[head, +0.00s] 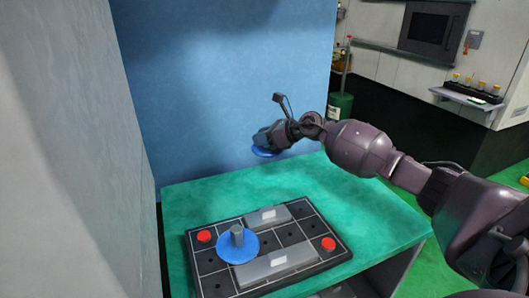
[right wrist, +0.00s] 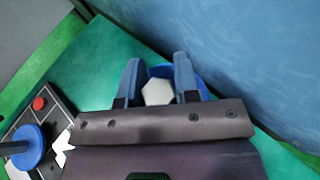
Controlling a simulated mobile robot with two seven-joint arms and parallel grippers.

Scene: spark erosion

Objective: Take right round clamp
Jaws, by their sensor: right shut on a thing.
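My right gripper (head: 263,138) is at the back of the green table, raised above it and near the blue wall. It is shut on a round clamp with a blue disc (head: 264,152), which hangs under the fingers. In the right wrist view the fingers (right wrist: 158,85) stand on either side of the clamp's pale hexagonal top (right wrist: 157,93), with the blue disc (right wrist: 203,88) partly hidden behind them. Another round clamp, a blue disc (head: 250,245) with a grey upright stem, stands on the black board. My left gripper is not in view.
The black gridded board (head: 303,228) lies on the green table (head: 385,217) and bears two grey blocks (head: 275,265) and two red round buttons (head: 328,244). A blue wall (head: 225,80) closes the back. Bare tabletop lies behind the board.

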